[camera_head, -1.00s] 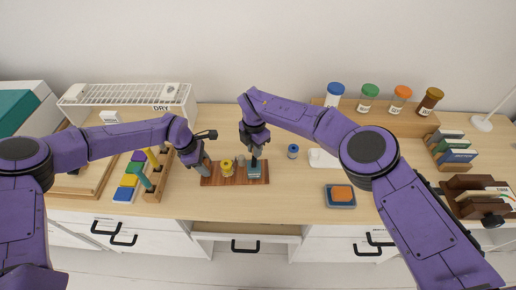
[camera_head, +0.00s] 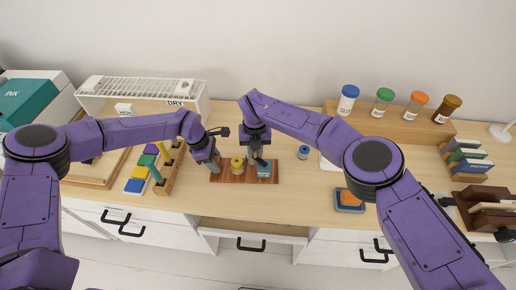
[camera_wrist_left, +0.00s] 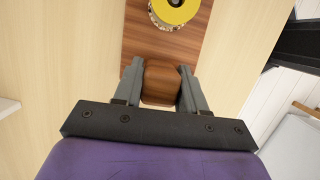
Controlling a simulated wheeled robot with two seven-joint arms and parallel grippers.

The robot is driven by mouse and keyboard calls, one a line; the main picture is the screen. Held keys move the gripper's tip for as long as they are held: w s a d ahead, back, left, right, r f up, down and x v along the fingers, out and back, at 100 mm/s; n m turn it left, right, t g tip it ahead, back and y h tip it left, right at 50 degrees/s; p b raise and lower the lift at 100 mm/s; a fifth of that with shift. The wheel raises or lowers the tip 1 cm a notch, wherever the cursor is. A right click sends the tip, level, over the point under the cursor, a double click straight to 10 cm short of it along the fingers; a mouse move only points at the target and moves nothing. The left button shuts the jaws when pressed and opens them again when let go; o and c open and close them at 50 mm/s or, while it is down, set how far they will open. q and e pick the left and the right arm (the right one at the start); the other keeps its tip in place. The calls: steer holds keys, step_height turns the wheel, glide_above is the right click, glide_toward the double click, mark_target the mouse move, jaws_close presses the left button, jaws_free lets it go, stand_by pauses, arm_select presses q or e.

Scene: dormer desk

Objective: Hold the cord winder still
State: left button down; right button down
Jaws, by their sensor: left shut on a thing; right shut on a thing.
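The cord winder is a dark wooden board (camera_head: 232,177) lying on the desk, with a yellow spool (camera_head: 237,163) standing on it. A grey-blue block (camera_head: 264,171) is at its right end. My left gripper (camera_head: 215,167) is at the board's left end. In the left wrist view its fingers (camera_wrist_left: 160,88) are shut on a brown wooden block (camera_wrist_left: 160,75) at the board's end, with the yellow spool (camera_wrist_left: 175,8) beyond. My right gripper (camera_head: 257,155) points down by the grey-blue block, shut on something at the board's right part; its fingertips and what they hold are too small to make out.
A small blue-topped jar (camera_head: 303,152) stands right of the board. A blue tray (camera_head: 349,201) with an orange block lies at the front right. A wooden rack of coloured pieces (camera_head: 164,180) is to the left. Lidded jars (camera_head: 383,98) stand on a shelf behind.

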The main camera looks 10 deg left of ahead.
steer(key=n, duration=0.2)
steer(key=s+n, duration=0.1)
steer(key=n, duration=0.2)
steer(key=shift+s+a+n, duration=0.3)
steer(key=shift+s+a, duration=0.1)
steer(key=shift+s+d+n, duration=0.1)
steer(key=shift+s+n, duration=0.3)
steer(key=shift+n, duration=0.75)
steer(key=shift+s+n, duration=0.35)
steer(key=shift+n, duration=0.8)
steer(key=c, duration=1)
jaws_free()
steer(key=shift+s, duration=0.1)
step_height(320, 180, up, 12)
